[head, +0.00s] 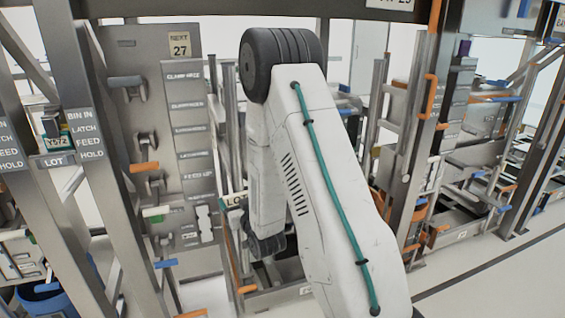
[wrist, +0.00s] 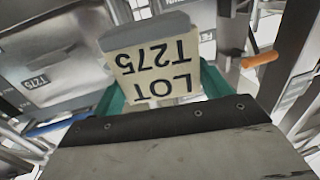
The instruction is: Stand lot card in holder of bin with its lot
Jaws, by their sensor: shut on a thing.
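My gripper (wrist: 162,88), with teal fingers, is shut on a cream lot card (wrist: 155,62) reading "LOT T275", upside down in the wrist view. A grey bin (wrist: 65,52) with a "T275" label (wrist: 37,80) shows at left in the wrist view, beyond the card and apart from it. In the head view my white arm hides most of the gripper. No empty card holder is clearly visible.
A grey panel (head: 140,75) with levers and a "NEXT 27" sign (head: 180,45) is behind. An orange-handled frame (head: 430,100) stands at right. Open floor (head: 480,280) lies at lower right.

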